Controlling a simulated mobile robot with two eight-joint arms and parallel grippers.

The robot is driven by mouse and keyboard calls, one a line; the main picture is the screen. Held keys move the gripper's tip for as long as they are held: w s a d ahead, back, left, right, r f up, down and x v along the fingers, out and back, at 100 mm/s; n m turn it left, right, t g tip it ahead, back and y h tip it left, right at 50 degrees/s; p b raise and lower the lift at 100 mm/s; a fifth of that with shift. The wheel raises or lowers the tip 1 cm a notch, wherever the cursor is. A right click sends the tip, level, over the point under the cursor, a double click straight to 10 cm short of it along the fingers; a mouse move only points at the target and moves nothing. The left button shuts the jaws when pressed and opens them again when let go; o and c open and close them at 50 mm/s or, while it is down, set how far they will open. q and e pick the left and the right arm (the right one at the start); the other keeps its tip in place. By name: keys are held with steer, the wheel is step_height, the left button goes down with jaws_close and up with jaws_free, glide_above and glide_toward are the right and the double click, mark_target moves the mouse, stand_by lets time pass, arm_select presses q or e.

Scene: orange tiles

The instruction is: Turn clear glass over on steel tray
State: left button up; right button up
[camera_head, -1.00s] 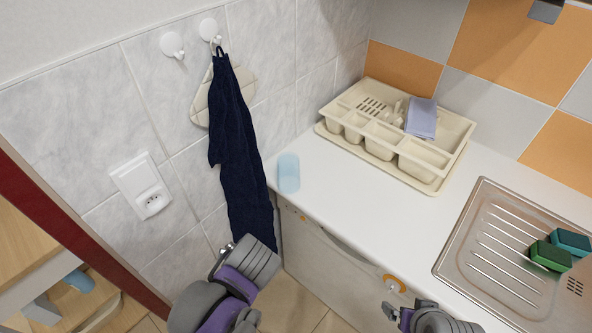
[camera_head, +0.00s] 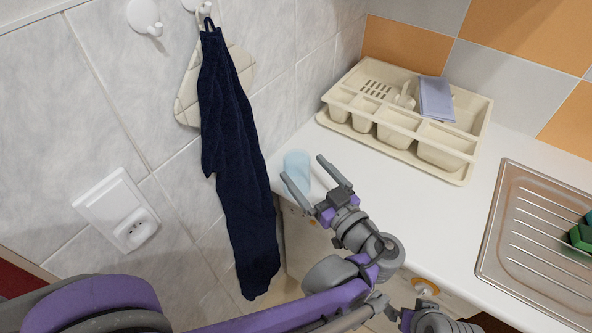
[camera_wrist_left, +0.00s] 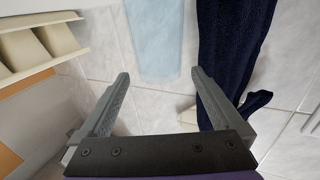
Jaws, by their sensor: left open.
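The clear glass (camera_head: 296,160) is a pale blue, see-through tumbler standing at the left back corner of the white counter. I cannot tell which end is its mouth. My left gripper (camera_head: 304,168) is open and empty, its fingers pointing at the glass from the front. In the left wrist view the glass (camera_wrist_left: 155,40) shows ahead, between the lines of the two open fingers (camera_wrist_left: 160,75), apart from them. The steel tray (camera_head: 498,215) is a ribbed drainboard at the right of the counter. Only part of my right arm shows at the bottom edge; its jaws are hidden.
A cream dish rack (camera_head: 455,178) with a folded lilac cloth (camera_head: 436,100) stands at the back. A dark blue towel (camera_head: 235,150) hangs left of the glass. Green sponges (camera_head: 582,236) lie on the steel tray. The counter (camera_head: 410,205) between glass and tray is clear.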

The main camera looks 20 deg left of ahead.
mark_target(290, 153)
arm_select(q)
steer(key=x, duration=0.7)
steer(key=shift+w+a+f, duration=0.2)
steer(key=shift+f, duration=0.05)
steer(key=shift+r, duration=0.1)
jaws_close()
